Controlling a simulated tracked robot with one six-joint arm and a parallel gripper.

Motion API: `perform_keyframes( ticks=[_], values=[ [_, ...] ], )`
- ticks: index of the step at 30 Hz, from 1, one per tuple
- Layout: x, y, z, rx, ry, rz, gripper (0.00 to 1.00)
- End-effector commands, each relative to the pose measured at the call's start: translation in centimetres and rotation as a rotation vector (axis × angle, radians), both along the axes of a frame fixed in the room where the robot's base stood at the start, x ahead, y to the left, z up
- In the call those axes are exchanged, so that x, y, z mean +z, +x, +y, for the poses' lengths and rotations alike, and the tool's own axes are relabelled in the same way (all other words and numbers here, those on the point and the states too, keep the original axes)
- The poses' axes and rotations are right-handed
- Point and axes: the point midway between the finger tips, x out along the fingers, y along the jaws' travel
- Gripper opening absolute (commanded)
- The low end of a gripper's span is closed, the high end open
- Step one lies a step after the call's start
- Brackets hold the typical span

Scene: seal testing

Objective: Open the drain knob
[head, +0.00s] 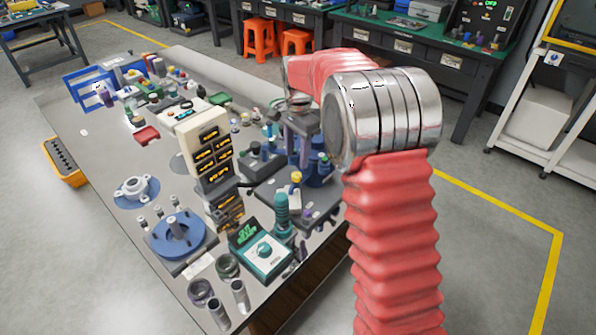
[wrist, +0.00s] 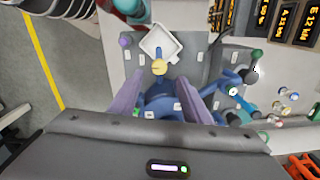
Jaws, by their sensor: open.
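A small yellow knob (wrist: 159,67) sits at the end of a blue stem, at the near edge of a white square cup (wrist: 171,56), in the wrist view. It looks like the drain knob, but I can read no label. A yellow knob also shows in the head view (head: 296,177), on the dark fixture. My gripper (wrist: 160,78) is open, with one purple-grey finger on each side of the blue stem's line and the yellow knob just beyond the fingertips. In the head view my gripper (head: 302,148) points down over the blue fixture (head: 318,172), whose lower part it partly hides.
A green ribbed post (head: 282,212) and a teal control box (head: 263,250) stand in front of the fixture. A cream display panel (head: 204,150) stands to the left.

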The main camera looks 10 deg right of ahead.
Motion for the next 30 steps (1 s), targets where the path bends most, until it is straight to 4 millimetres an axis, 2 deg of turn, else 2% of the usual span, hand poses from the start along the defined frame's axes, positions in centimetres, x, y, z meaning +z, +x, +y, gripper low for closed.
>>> perform_keyframes(
  ticks=[9, 15, 26, 30],
  values=[
    [-5.0, 0.1, 0.1, 0.000, 0.000, 0.002, 0.43],
    [-7.0, 0.2, 0.1, 0.000, 0.000, 0.001, 0.43],
    [-7.4, 0.2, 0.1, -0.001, 0.000, -0.001, 0.43],
    [-7.4, 0.2, 0.1, -0.001, 0.000, 0.000, 0.34]
  ],
)
